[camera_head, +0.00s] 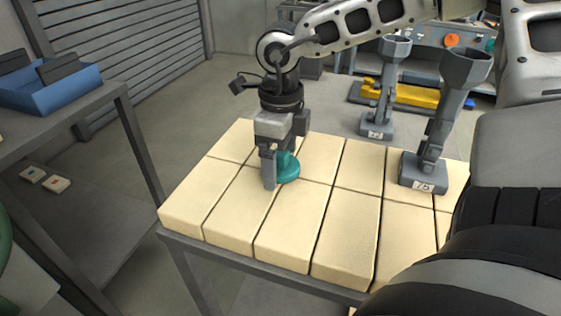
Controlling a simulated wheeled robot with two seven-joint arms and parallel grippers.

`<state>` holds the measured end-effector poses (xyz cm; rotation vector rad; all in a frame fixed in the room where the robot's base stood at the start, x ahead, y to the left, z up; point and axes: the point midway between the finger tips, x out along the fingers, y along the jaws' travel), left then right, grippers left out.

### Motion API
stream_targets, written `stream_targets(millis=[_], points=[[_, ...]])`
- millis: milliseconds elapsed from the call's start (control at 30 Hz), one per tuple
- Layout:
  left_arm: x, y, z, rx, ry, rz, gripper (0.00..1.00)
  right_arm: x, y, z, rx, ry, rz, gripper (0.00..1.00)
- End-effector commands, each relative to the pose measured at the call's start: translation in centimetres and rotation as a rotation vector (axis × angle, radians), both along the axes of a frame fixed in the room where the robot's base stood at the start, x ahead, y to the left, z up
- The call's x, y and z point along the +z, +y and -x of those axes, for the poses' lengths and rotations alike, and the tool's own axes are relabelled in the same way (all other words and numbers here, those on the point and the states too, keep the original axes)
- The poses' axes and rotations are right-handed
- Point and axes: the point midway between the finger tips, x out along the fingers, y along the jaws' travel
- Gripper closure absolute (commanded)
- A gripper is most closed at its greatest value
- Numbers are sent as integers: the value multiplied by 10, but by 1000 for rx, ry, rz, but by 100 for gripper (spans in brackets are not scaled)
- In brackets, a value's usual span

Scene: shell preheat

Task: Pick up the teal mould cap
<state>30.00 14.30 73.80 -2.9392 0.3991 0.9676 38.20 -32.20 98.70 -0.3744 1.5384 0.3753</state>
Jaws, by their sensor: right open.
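The teal mould cap (289,169) sits on the cream blocks of the table, left of the middle of the head view. My right gripper (273,180) points down at the cap, with one grey finger in front of the cap's left side. The gripper is open; the other finger is mostly hidden behind the cap and the gripper body. I cannot tell whether the fingers touch the cap. My left gripper is not in view.
Cream blocks (346,236) cover the table. Two grey funnel-topped stands, one labelled 75 (424,170) and one farther back (376,124), stand to the right. A blue bin (50,88) is on a shelf at the left. The front blocks are clear.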

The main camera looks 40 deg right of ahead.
Motion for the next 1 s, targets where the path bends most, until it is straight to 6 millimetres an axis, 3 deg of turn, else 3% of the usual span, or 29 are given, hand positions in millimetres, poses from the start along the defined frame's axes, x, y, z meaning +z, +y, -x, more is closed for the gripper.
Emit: stream_targets(millis=[233,400,767,1000], points=[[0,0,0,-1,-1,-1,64,-2,0,0,0,-1,0,12],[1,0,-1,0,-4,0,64,-2,0,0,0,-1,0,58],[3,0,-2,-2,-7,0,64,1,0,0,0,-1,0,58],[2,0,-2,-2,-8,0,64,26,0,-2,0,-7,1,58]])
